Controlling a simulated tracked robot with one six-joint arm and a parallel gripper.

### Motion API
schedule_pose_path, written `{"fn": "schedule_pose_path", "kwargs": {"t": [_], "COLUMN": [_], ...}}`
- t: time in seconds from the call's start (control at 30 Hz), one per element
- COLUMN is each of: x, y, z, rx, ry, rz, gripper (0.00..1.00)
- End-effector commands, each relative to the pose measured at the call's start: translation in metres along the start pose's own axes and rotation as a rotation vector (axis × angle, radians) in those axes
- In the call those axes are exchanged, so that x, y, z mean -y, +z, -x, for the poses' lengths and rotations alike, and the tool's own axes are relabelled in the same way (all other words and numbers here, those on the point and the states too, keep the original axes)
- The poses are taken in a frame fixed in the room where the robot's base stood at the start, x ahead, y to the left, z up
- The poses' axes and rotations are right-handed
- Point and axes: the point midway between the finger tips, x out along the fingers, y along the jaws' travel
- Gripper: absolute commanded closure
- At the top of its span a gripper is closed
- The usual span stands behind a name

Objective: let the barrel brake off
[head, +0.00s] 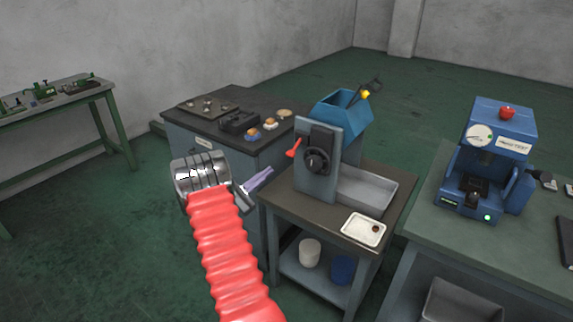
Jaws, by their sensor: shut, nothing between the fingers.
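A blue open-topped barrel (342,112) sits tilted behind the plate's top. My gripper (268,173) is shut and empty, left of and below the red lever, clear of it. It is near the bench's left edge. How the lever joins the machine is too small to tell.
A grey tray (372,188) and a white dish (363,230) are on the same bench. A yellow knob (365,94) is beside the barrel. A dark-topped cabinet (190,125) stands behind left, a blue press (485,170) at right. Green floor lies open at left.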

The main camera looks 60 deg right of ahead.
Motion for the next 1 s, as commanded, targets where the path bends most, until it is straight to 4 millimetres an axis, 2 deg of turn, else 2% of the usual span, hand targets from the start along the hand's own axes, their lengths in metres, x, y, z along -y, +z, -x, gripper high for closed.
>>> {"fn": "schedule_pose_path", "kwargs": {"t": [0.03,0.2,0.4,0.57,1.0], "x": [0.005,0.015,0.027,0.030,0.029], "y": [-0.014,-0.053,-0.089,-0.098,-0.098], "z": [-0.003,-0.007,-0.007,-0.005,-0.008], "rx": [0.017,0.071,0.114,0.127,0.127], "ry": [0.023,0.117,0.206,0.235,0.236], "rz": [0.021,0.073,0.111,0.119,0.118], "gripper": [1.00,1.00,1.00,1.00,1.00]}}
